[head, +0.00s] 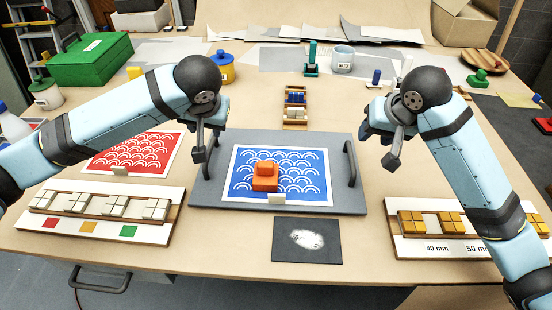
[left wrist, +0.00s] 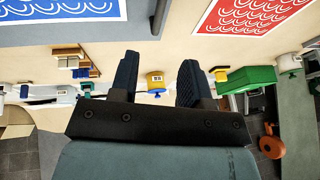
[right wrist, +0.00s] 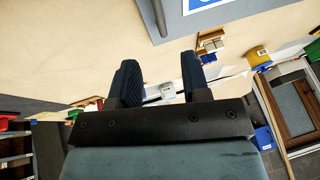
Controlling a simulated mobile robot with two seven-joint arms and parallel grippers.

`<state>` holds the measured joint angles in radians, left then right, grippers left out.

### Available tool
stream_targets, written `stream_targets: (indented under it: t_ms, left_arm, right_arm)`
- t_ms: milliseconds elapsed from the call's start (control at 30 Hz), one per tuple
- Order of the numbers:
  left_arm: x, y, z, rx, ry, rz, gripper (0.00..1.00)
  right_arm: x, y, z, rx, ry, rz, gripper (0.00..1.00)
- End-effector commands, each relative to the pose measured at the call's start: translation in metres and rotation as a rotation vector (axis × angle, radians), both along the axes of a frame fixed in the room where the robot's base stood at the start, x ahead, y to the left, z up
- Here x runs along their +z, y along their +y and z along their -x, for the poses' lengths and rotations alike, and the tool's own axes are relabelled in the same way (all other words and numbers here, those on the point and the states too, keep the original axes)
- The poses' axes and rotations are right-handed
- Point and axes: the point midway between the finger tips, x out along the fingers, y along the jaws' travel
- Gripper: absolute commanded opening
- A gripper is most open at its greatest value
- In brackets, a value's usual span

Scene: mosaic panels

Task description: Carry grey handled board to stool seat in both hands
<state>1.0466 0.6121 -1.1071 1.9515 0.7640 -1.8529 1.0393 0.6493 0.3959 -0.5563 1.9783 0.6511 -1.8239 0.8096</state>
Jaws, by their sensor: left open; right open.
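The grey handled board (head: 345,202) lies flat on the table's middle in the head view. A blue wave-pattern panel (head: 310,183) and an orange block-shaped object (head: 265,177) lie on it. Its right handle (head: 350,164) is dark and upright; its left handle (head: 207,162) is partly behind my left gripper. My left gripper (head: 198,155) is above the left handle, open and empty; its fingers also show in the left wrist view (left wrist: 155,82). My right gripper (head: 390,161) is beside and right of the right handle, open and empty; its fingers show in the right wrist view (right wrist: 160,82). The stool is not seen.
A red wave panel (head: 130,156) lies left of the board. Tile racks stand at front left (head: 160,233) and front right (head: 400,247). A dark card (head: 307,252) lies in front of the board. A wooden tray (head: 296,122), pots and a green box (head: 90,62) stand behind.

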Motion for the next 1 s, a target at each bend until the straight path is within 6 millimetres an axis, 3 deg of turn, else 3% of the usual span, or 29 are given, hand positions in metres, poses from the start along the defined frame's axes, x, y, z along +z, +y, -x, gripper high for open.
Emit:
stream_targets:
  t_ms: [367, 1000]
  left_arm:
    - [-0.011, 0.002, -0.004, 0.000, 0.001, -0.001, 0.43]
    - [-0.112, 0.023, -0.047, 0.000, 0.000, -0.001, 0.43]
  right_arm:
    - [-0.011, 0.002, -0.004, -0.001, 0.002, 0.000, 0.43]
    - [-0.112, 0.023, -0.046, -0.001, 0.001, 0.000, 0.43]
